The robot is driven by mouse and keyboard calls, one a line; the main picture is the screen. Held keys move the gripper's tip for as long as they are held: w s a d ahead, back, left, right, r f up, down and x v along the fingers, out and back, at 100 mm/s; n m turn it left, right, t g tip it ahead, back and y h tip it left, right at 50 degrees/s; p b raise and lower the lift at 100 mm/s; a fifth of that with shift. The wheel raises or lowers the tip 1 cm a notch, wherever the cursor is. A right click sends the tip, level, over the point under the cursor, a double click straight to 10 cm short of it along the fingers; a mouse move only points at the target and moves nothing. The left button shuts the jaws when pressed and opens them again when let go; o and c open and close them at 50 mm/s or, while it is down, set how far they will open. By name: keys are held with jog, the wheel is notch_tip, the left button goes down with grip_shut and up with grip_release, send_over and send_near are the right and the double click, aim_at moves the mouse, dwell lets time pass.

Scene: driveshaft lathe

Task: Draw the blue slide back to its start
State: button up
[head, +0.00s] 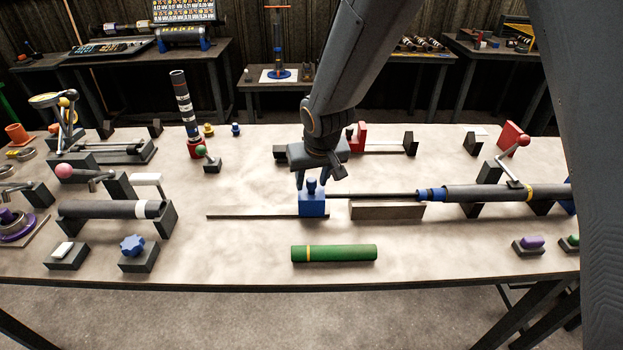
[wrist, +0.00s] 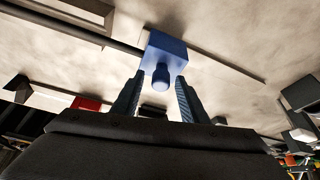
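The blue slide (head: 312,204) is a blue block with a round knob on top. It sits on a thin dark rail (head: 258,216) near the rail's right end, and a rod (head: 375,195) runs from its right side. It also shows in the wrist view (wrist: 168,52) with its knob towards me. My gripper (head: 317,179) is just above the slide, pointing down. In the wrist view its two fingers (wrist: 160,80) stand apart on either side of the knob, with gaps visible. The slide's far underside is hidden.
The rod leads to a dark shaft with blue and gold rings (head: 490,192) at the right. A low bar (head: 388,212) stands beside the rod. A green cylinder (head: 334,253) lies in front. Fixtures with a red-ball lever (head: 523,140) and blue knob (head: 132,245) flank the bench. The rail left of the slide is clear.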

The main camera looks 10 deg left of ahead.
jog(key=shift+a+f, duration=0.1)
jog(key=shift+f, duration=0.2)
jog(key=shift+c, duration=0.5)
